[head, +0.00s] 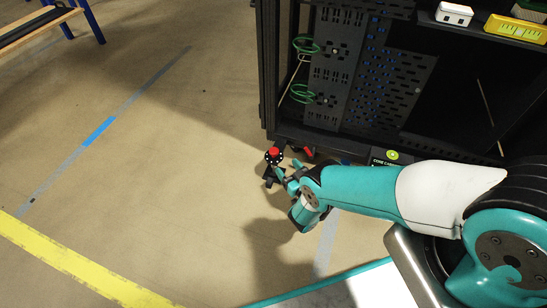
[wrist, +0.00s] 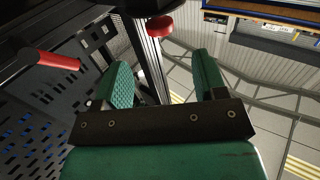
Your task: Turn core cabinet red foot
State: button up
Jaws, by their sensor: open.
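The core cabinet (head: 268,70) is a dark open rack at the upper right in the head view. Its red foot (head: 274,152) shows as a small red top on a dark round piece by the cabinet's lower front corner. In the wrist view the red foot (wrist: 160,25) is a red round piece beside a dark disc, beyond my fingertips and between their directions. My gripper (head: 287,170) is close to the foot in the head view. Its two teal fingers (wrist: 164,68) are apart with nothing between them. I see no contact with the foot.
Green cable loops (head: 303,93) hang inside the cabinet. The floor left of the cabinet is clear, with a yellow stripe (head: 80,262). A blue-legged bench (head: 35,28) stands far left.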

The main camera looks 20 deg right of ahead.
aim_at(277, 154)
jog(key=b+x, duration=0.2)
jog(key=b, duration=0.1)
jog(key=b+x, duration=0.2)
jog(key=b, duration=0.1)
jog(key=b+x, duration=0.3)
jog(key=shift+f, duration=0.4)
jog(key=b+x, duration=0.1)
jog(key=b, duration=0.4)
jog(key=shift+w+b, duration=0.35)
jog(key=shift+w, duration=0.05)
jog(key=b, duration=0.3)
jog(key=shift+w+a, duration=0.15)
jog(key=shift+w, duration=0.2)
jog(key=shift+r+b, duration=0.15)
jog(key=shift+b, duration=0.5)
jog(key=shift+w+r+b, duration=0.1)
jog(key=shift+r+b, duration=0.15)
jog(key=shift+b, duration=0.1)
jog(key=c, duration=0.9)
